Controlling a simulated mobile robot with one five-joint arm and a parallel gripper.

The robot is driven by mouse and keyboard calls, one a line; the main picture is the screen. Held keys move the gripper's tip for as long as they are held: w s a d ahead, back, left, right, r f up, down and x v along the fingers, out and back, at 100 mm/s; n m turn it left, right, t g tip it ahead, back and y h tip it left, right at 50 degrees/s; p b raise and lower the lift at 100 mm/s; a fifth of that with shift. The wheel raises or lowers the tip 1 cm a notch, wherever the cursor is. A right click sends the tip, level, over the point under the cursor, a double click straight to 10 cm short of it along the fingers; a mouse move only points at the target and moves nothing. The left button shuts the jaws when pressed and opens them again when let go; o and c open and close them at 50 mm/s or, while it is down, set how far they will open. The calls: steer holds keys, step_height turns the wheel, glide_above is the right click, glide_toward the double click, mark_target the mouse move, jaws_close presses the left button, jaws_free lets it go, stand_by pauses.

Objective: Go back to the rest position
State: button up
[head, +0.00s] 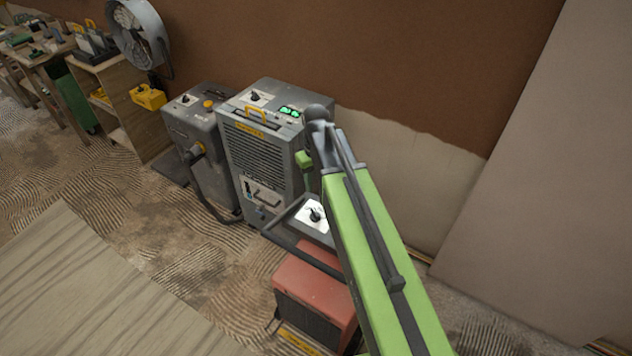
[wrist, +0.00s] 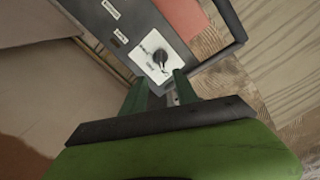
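My arm reaches up from the lower right of the head view and bends down at its top, where a small green part of it (head: 304,159) shows beside the grey machine. My gripper's fingers are hidden there. In the wrist view my gripper (wrist: 160,85) has its two green fingers apart with nothing between them. They point at a white dial plate with a black knob (wrist: 161,57) on a dark grey panel. I cannot tell whether the fingertips touch the panel. In the head view the knob (head: 314,215) tops a red heater (head: 314,290).
A tall grey machine (head: 258,165) with green lit displays and a smaller grey unit (head: 196,135) stand behind. A drum fan (head: 138,32) and a workbench (head: 45,55) are at the far left. A wooden board (head: 95,295) fills the lower left. Open ridged floor (head: 175,235) lies between.

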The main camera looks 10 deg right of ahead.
step_height(320, 180, up, 2)
steer(key=shift+r+p, duration=0.2)
steer(key=shift+p, duration=0.25)
steer(key=s+m, duration=0.3)
steer(key=s, duration=0.7)
steer(key=shift+d, duration=0.45)
steer(key=shift+s, duration=0.2)
